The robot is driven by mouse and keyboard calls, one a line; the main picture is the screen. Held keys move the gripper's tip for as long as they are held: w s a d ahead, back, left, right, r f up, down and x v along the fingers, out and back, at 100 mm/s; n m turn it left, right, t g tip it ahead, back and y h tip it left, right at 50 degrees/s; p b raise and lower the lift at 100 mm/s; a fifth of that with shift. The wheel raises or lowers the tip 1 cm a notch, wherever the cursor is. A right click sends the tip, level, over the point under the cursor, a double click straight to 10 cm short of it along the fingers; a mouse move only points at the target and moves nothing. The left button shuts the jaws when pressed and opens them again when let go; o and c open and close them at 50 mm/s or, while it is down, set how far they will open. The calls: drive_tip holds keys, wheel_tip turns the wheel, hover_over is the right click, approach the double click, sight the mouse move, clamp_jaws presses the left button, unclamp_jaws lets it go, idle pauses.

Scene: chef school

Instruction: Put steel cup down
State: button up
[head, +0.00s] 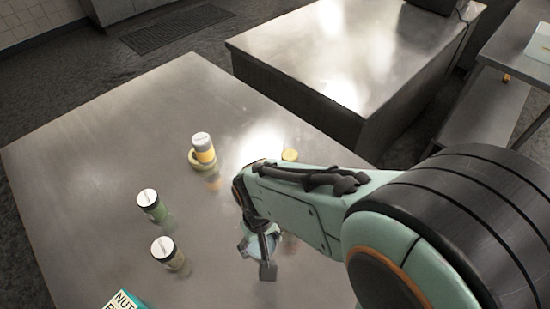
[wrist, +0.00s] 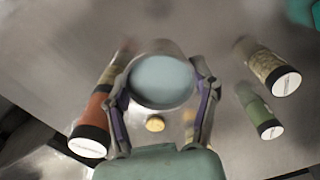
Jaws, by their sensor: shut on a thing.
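The steel cup (wrist: 162,82) is between the two fingers of my gripper (wrist: 161,94) in the wrist view, with its round, pale blue-grey face towards the camera. My gripper is shut on it. In the head view my gripper (head: 257,256) is over the right part of the steel table, and the cup (head: 263,244) shows only in part, as a pale patch between the fingers. My arm and fingers hide the rest. I cannot tell whether the cup touches the table.
On the steel table (head: 90,150), a yellow-orange jar (head: 204,150), a green jar (head: 152,205) and another jar (head: 167,252) stand left of my gripper. A small yellow thing (head: 290,155) lies beyond my arm. A teal box (head: 126,301) is at the front.

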drive_tip(key=n, duration=0.2)
drive_tip(key=shift+s+d+n, duration=0.1)
drive_tip(key=shift+n, duration=0.2)
drive_tip(key=shift+d+n, duration=0.1)
drive_tip(key=shift+n, duration=0.5)
drive_tip(key=w+d+m, duration=0.3)
drive_tip(key=d, duration=1.4)
drive_tip(key=w+d+f, duration=0.1)
drive_tip(key=w+f, duration=0.1)
drive_tip(key=w, duration=0.2)
drive_tip(key=w+f, duration=0.3)
drive_tip(key=w, duration=0.1)
drive_tip(key=w+d+f, duration=0.1)
drive_tip(key=w+f, duration=0.2)
drive_tip(key=w, duration=0.1)
drive_tip(key=shift+w+d+f, duration=0.2)
drive_tip(key=shift+w+d, duration=0.1)
drive_tip(key=shift+w+f, duration=0.2)
drive_tip(key=shift+f, duration=0.05)
drive_tip(key=shift+w+d+f, duration=0.1)
drive_tip(key=shift+w+f, duration=0.05)
drive_tip(key=shift+f, duration=0.8)
drive_tip(key=shift+w+f, duration=0.15)
drive_tip(key=shift+f, duration=0.75)
drive_tip(key=shift+f, duration=0.1)
